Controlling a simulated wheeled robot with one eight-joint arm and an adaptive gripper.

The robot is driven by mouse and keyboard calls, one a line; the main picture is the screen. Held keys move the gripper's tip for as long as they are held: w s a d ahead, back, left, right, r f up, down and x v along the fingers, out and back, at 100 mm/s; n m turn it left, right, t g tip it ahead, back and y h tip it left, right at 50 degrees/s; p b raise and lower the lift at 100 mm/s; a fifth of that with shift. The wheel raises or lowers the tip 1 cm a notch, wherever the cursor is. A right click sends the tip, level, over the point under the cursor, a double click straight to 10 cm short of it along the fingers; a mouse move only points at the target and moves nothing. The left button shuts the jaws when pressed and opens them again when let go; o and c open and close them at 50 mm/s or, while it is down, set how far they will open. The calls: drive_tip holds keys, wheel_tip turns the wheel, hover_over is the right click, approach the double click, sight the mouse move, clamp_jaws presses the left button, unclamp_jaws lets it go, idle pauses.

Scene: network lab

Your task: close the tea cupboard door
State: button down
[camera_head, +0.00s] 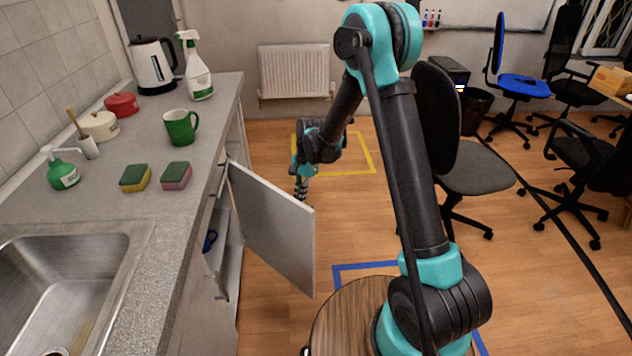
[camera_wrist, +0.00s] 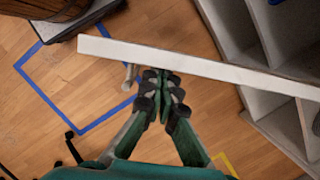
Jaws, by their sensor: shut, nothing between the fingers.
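The tea cupboard door (camera_head: 272,228) stands wide open, sticking out from the counter front, with its inner face towards the head camera. In the wrist view its pale top edge (camera_wrist: 200,66) crosses the upper part. My gripper (camera_head: 301,193) is on the far, outer side of the door, near its free end. In the wrist view my gripper (camera_wrist: 164,77) is shut and empty, its fingertips right at the door; whether they touch cannot be told. A pale bar, probably the door handle (camera_wrist: 130,76), is just left of the fingers. The door hides it in the head view.
The open cupboard shows shelves (camera_wrist: 238,30) and a blue item (camera_head: 210,240) inside. The counter (camera_head: 130,207) holds a mug, sponges, bottles and a kettle. An office chair (camera_head: 470,168) stands to the right. Floor around the door is clear.

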drive_tip(key=s+a+m, duration=0.4)
drive_tip(key=s+a, duration=0.9)
drive_tip(key=a, duration=0.3)
drive_tip(key=shift+s+m+t+y, duration=0.2)
drive_tip(key=shift+m+t+y, duration=0.1)
drive_tip(key=shift+t, duration=0.1)
